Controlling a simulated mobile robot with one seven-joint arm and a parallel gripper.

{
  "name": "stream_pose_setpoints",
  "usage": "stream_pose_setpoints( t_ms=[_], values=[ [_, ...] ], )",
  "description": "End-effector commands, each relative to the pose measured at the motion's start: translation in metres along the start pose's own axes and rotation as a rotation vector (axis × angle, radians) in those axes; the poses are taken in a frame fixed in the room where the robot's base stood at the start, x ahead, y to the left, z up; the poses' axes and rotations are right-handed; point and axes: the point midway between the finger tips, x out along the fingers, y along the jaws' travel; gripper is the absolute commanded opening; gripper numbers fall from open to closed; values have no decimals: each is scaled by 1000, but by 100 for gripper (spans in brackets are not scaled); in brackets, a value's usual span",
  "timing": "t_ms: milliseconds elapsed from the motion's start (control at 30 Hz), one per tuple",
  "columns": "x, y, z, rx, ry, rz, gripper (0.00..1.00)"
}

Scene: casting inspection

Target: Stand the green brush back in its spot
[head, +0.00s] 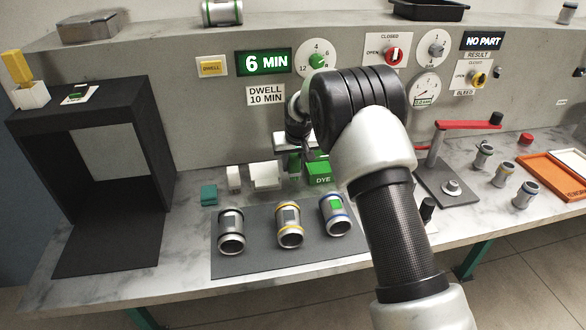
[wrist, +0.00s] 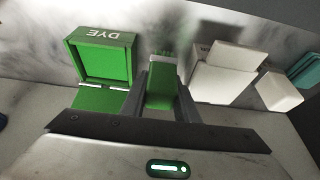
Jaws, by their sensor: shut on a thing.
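My gripper (head: 294,153) is low near the back of the bench, shut on the green brush (head: 294,163). In the wrist view the brush (wrist: 161,88) sits between the two fingers (wrist: 160,100), with its bristly end away from the palm. The green DYE box (head: 319,181) is just to the right of the brush in the head view; in the wrist view the box (wrist: 103,62) is on the left, with an open-looking square face. I cannot tell whether the brush touches the bench or a holder. My arm partly covers this area in the head view.
A white block (head: 264,177), a smaller white block (head: 234,179) and a teal block (head: 209,195) stand left of the brush. Three castings lie on the dark mat (head: 260,264) in front. A black booth (head: 92,180) stands left. A red-handled fixture (head: 440,180) is at right.

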Motion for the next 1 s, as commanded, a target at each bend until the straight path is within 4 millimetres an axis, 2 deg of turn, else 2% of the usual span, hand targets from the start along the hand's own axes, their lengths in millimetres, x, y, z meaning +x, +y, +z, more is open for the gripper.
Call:
stream_pose_setpoints(
  t_ms=[33, 100, 467, 500, 600, 933, 1000],
  values=[
    [9, 0, 4, 0, -1, 0, 5],
    [14, 0, 6, 0, 0, 0, 5],
    [19, 0, 7, 0, 1, 0, 5],
    [19, 0, 7, 0, 1, 0, 29],
    [18, 0, 7, 0, 1, 0, 46],
    [16, -1, 6, -1, 1, -1, 46],
    [11, -1, 6, -2, 3, -1, 46]
  ],
)
